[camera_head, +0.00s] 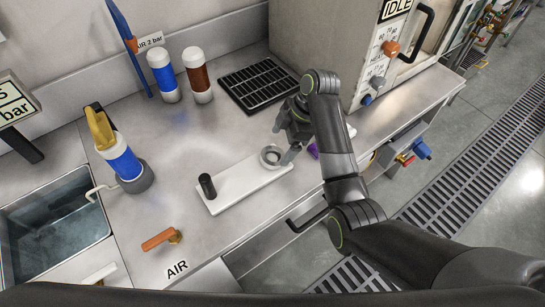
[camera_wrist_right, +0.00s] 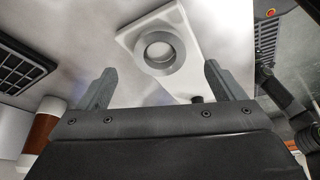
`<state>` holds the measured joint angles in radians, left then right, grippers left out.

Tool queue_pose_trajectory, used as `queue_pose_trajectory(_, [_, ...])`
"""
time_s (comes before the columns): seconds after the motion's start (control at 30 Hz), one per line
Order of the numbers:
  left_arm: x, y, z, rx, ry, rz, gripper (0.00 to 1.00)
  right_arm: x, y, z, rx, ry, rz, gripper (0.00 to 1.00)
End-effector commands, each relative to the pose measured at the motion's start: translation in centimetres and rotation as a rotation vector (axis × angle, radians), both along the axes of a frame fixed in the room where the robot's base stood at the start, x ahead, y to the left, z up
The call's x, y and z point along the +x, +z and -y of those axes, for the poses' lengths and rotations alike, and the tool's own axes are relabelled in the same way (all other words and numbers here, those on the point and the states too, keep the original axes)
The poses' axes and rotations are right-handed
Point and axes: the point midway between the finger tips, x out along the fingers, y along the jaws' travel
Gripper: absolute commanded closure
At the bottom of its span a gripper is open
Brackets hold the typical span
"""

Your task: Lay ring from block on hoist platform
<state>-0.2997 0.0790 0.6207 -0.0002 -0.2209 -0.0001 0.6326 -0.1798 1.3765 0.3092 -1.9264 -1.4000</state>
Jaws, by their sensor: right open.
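A grey metal ring (camera_head: 271,155) lies flat on the right end of a white block (camera_head: 238,183) on the steel worktop. A short black peg (camera_head: 207,186) stands upright at the block's left end. My right gripper (camera_head: 288,142) is by the ring, its arm coming in from the right. In the right wrist view its two fingers are spread and empty, with the ring (camera_wrist_right: 160,50) beyond them on the white block (camera_wrist_right: 132,39). My left gripper is not in view. I cannot make out a hoist platform for certain.
A black slotted grate (camera_head: 258,88) lies behind the block, with blue and brown capped bottles (camera_head: 164,76) (camera_head: 198,76) to its left. A grey machine (camera_head: 340,40) stands at the back right. A sink (camera_head: 55,225) and an orange-handled valve (camera_head: 163,239) are at left.

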Motion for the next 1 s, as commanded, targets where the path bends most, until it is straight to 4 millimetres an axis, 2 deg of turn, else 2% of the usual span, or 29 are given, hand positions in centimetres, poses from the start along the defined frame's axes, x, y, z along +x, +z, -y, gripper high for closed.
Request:
queue_pose_trajectory(0.2, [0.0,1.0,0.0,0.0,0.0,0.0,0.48,-0.3,-2.6,-1.2,0.001,0.0,-0.007,0.11])
queue_pose_trajectory(0.33, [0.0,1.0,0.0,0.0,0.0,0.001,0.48,-0.3,-4.2,-1.8,0.0,0.0,-0.003,0.11])
queue_pose_trajectory(0.63, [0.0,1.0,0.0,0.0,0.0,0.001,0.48,-0.3,-4.7,-1.9,0.0,0.0,-0.001,0.11])
queue_pose_trajectory(1.0, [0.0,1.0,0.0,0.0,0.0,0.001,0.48,-0.3,-4.7,-1.9,0.0,0.0,-0.001,0.6])
